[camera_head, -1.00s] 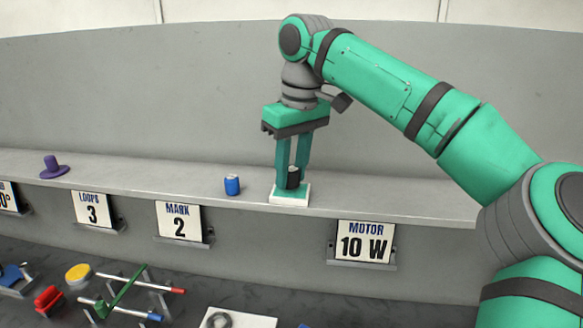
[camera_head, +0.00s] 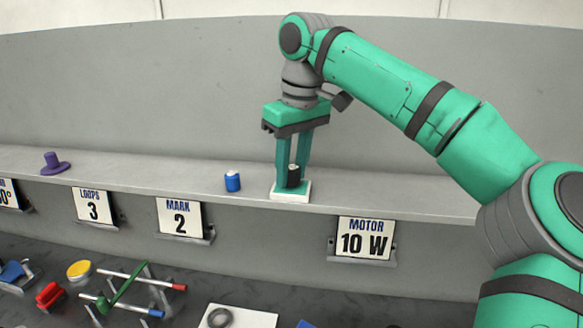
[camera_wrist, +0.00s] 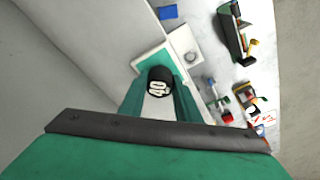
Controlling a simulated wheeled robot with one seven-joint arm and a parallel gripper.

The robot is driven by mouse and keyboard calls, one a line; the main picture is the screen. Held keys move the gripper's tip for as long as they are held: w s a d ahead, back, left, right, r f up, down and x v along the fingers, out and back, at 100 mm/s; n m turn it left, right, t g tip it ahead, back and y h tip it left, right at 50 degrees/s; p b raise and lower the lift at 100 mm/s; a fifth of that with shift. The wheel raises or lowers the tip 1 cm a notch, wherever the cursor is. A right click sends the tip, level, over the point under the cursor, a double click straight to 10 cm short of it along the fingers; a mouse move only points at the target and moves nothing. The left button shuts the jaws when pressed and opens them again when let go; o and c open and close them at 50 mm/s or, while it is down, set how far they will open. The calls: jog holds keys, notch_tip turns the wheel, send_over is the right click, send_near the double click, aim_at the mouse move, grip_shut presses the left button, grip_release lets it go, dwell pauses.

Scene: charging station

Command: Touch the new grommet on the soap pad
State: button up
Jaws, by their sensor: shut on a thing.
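A grey ring, likely the grommet (camera_head: 220,317), lies on a flat white square pad (camera_head: 255,321) on the dark lower table; both show in the wrist view, the ring (camera_wrist: 190,57) on the pad (camera_wrist: 179,36). My gripper (camera_head: 293,180) is up on the grey shelf, well apart from the ring. Its two green fingers are shut on a small black cylinder (camera_head: 294,177) with a pale marked top. The cylinder appears upright over a white square block (camera_head: 290,197) on the shelf; I cannot tell whether it touches it. The wrist view shows the cylinder (camera_wrist: 160,75) between the fingers.
A blue cylinder (camera_head: 232,183) and a purple hat-shaped piece (camera_head: 54,163) stand on the shelf (camera_head: 140,176). Number plates hang along its front edge. Rods, a red piece (camera_head: 50,295) and a yellow disc (camera_head: 79,270) crowd the lower table's left. A tall grey wall rises behind.

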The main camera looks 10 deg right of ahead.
aim_at(292, 167)
jog(key=shift+f, duration=0.35)
dwell(1.1)
jog(key=shift+r, duration=3.55)
